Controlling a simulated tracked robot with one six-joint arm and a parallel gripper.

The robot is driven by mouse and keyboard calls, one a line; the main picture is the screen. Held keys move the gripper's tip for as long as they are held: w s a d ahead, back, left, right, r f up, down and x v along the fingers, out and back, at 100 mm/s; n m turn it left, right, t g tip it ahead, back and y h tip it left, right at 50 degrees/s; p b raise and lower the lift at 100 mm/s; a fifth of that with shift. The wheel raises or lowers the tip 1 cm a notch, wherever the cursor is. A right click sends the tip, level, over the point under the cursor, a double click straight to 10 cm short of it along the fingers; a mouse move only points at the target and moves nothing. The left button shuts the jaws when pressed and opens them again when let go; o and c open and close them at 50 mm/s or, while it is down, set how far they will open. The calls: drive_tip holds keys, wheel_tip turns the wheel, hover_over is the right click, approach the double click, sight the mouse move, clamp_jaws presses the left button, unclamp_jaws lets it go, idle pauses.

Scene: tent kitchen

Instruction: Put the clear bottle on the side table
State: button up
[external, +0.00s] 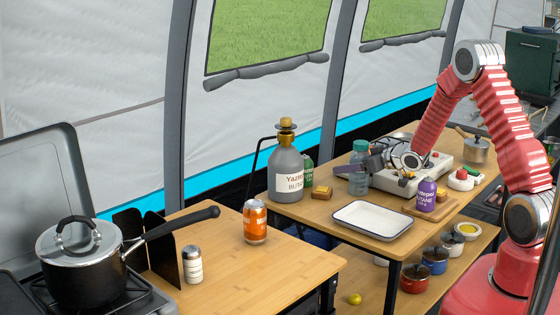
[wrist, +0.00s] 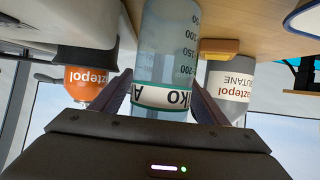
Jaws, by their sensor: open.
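The clear bottle (external: 358,172), bluish with a teal cap, stands on the middle wooden table (external: 305,210). My gripper (external: 366,166) is at the bottle from the right, its jaws open. In the wrist view, the bottle (wrist: 168,50), with volume marks and a white label band, stands between the two fingers of my gripper (wrist: 160,100). The picture there is upside down. A second wooden table (external: 285,270) is at the front left; I cannot tell which table is called the side table.
Near the bottle are a grey gas bottle (external: 286,170), a sponge (external: 322,192), a white tray (external: 372,219), a purple canister (external: 426,195) and a camping stove (external: 390,180).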

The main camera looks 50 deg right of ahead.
sight(360, 142)
drive_tip(key=shift+r, duration=0.1)
drive_tip(key=shift+s+r, duration=0.15)
drive_tip(key=shift+s, duration=0.15)
drive_tip(key=shift+s+r, duration=0.85)
drive_tip(key=shift+s, duration=0.25)
wheel_tip(360, 142, up, 5)
drive_tip(key=shift+f, duration=0.2)
drive_tip(key=shift+r, duration=0.8)
